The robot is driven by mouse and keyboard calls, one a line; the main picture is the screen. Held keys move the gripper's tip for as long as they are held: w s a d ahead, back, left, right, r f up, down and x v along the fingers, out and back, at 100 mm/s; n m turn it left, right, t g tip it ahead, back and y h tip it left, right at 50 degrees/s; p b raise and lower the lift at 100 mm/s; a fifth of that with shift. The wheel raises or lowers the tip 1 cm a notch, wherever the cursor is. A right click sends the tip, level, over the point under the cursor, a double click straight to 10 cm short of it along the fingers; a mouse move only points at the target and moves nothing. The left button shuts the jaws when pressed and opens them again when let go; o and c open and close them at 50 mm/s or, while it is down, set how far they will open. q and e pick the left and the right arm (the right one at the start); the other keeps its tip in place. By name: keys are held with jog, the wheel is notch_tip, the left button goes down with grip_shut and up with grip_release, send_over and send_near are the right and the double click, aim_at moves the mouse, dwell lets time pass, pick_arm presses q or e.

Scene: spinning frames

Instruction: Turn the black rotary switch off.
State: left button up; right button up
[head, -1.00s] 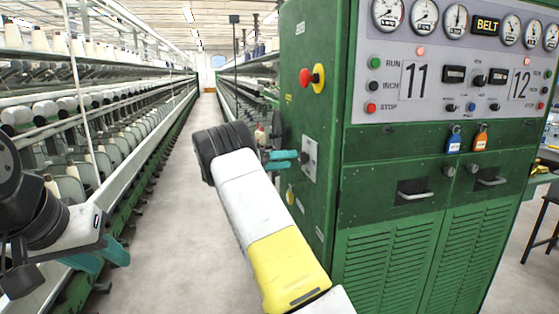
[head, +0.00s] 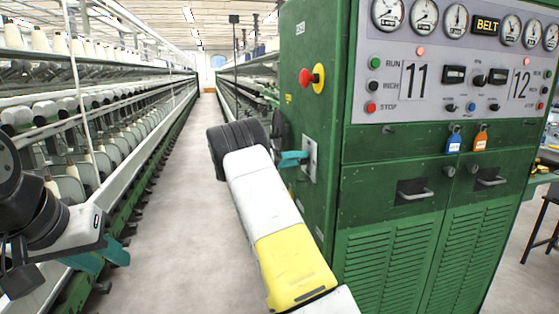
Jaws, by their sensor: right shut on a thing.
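A light grey switch plate (head: 311,158) is on the left side wall of the green cabinet. My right gripper (head: 300,158) reaches this plate, with its teal fingers pointing right at the plate. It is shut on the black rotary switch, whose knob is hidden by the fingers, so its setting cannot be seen. My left gripper (head: 102,257) is at the lower left, far from the cabinet; its teal fingers show from the side and the gap between them is unclear.
A red emergency button (head: 307,77) on a yellow base sits above the plate. The cabinet front (head: 395,140) carries gauges, buttons and drawer handles. Spinning frames (head: 90,140) line the left. The aisle floor (head: 170,220) between is clear.

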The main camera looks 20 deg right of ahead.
jog(key=shift+n, duration=0.4)
jog(key=n, duration=0.3)
jog(key=shift+n, duration=0.4)
jog(key=n, duration=0.4)
jog(key=shift+w+g+y, duration=0.1)
jog(key=shift+g+y, duration=0.2)
jog(key=shift+y, duration=0.1)
jog(key=n, duration=0.4)
jog(key=shift+n+g, duration=0.4)
jog(key=shift+n, duration=1.7)
jog(key=o, duration=1.4)
jog(key=shift+c, duration=0.2)
